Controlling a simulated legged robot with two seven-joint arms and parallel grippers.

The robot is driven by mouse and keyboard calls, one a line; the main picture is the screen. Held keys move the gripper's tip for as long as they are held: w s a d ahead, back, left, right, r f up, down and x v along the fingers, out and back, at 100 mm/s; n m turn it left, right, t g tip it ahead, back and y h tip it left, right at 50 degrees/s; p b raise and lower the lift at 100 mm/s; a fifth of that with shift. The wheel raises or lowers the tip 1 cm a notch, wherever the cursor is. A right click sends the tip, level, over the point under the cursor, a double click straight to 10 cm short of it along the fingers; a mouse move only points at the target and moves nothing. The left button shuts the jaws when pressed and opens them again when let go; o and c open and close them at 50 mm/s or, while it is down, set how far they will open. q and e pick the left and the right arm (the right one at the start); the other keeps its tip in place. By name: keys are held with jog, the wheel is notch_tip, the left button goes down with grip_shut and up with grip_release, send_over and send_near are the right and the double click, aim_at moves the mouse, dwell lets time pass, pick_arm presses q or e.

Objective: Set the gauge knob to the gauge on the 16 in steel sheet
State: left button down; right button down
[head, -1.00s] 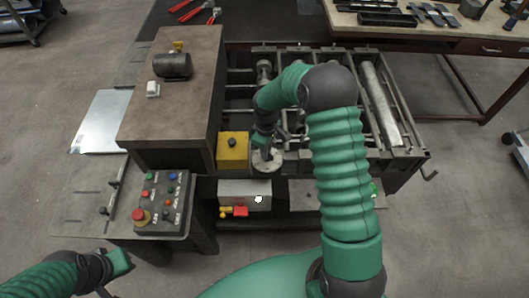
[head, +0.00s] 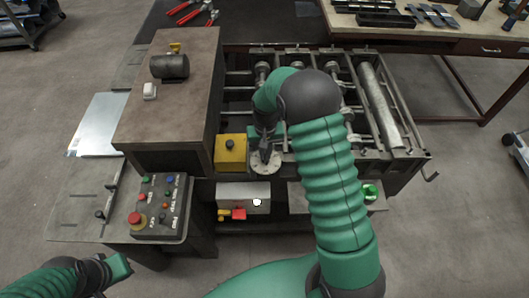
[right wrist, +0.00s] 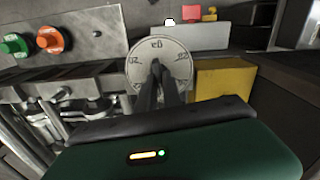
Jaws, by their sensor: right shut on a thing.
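The gauge knob is a round pale dial (head: 266,169) on the front of the forming machine. In the right wrist view the dial (right wrist: 149,47) shows "ga" and small numbers around its rim, not all readable. My right gripper (head: 264,154) is over it, and its dark fingers (right wrist: 160,66) are shut on the knob's middle grip, hiding part of the face. A bright steel sheet (head: 96,125) lies flat at the left; no gauge marking is readable on it. My left gripper (head: 119,268) is low at the left, away from everything, its jaw opening unclear.
A yellow box (head: 230,155) with a black button sits just left of the dial. A control panel (head: 160,205) with coloured buttons stands at front left. A brown cabinet (head: 190,105) rises behind it. Green and orange buttons (right wrist: 50,39) lie beside the dial.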

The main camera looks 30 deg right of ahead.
jog(key=shift+s+a+f+m, duration=0.1)
jog(key=shift+s+f+m, duration=0.3)
jog(key=shift+m, duration=0.3)
jog(key=c, duration=1.5)
grip_release()
jog(key=shift+a, duration=0.1)
jog(key=shift+a+r, duration=0.1)
